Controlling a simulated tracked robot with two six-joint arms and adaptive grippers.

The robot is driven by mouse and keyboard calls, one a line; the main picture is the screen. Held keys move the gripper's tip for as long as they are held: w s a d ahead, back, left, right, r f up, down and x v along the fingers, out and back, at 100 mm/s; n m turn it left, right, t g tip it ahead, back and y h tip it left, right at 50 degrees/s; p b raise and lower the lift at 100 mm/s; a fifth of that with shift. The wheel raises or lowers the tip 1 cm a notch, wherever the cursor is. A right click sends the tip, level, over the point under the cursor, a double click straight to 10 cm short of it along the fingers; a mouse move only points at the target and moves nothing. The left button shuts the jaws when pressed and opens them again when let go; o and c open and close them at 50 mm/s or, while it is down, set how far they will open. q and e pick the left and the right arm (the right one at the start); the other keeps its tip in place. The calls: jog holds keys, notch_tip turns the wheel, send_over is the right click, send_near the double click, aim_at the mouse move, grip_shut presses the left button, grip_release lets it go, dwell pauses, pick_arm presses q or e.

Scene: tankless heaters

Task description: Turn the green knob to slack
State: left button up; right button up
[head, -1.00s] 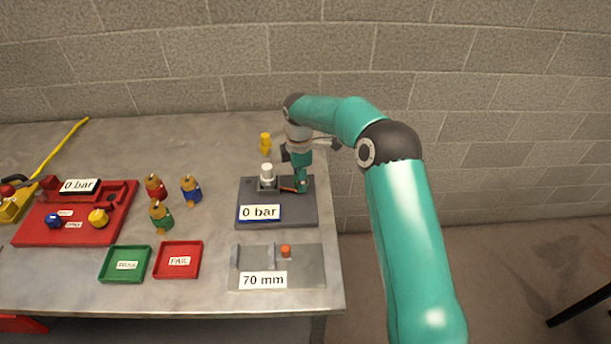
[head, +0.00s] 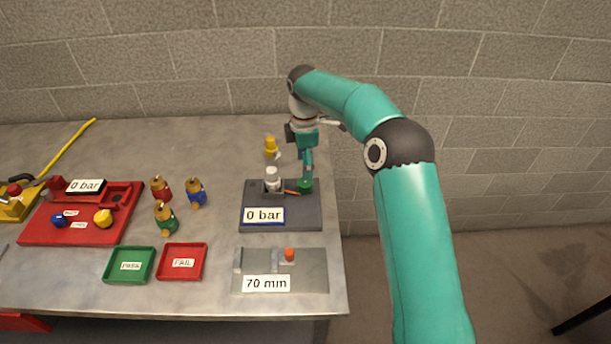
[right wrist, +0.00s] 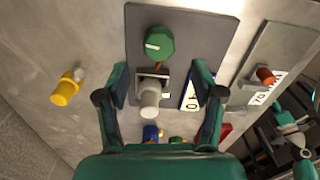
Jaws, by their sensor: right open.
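The green knob (head: 305,186) sits on the right side of the dark grey gauge plate (head: 282,221), beside a white-capped fitting (head: 271,178). In the right wrist view the green knob (right wrist: 159,43) shows a pale pointer mark on its top. My right gripper (head: 307,168) is over the knob in the head view. In the right wrist view its two fingers (right wrist: 161,80) are spread wide, with the white fitting (right wrist: 150,98) between them in the picture and the knob beyond the tips. The fingers appear not to touch the knob.
A "0 bar" display (head: 264,215) is on the plate's front. A yellow-capped part (head: 271,147) stands behind it. In front lies a grey "70 mm" plate (head: 312,280). Red, blue and green fittings, two trays and a red fixture (head: 40,236) are at left.

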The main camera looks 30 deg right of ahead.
aim_at(305, 182)
jog(key=shift+r, duration=2.3)
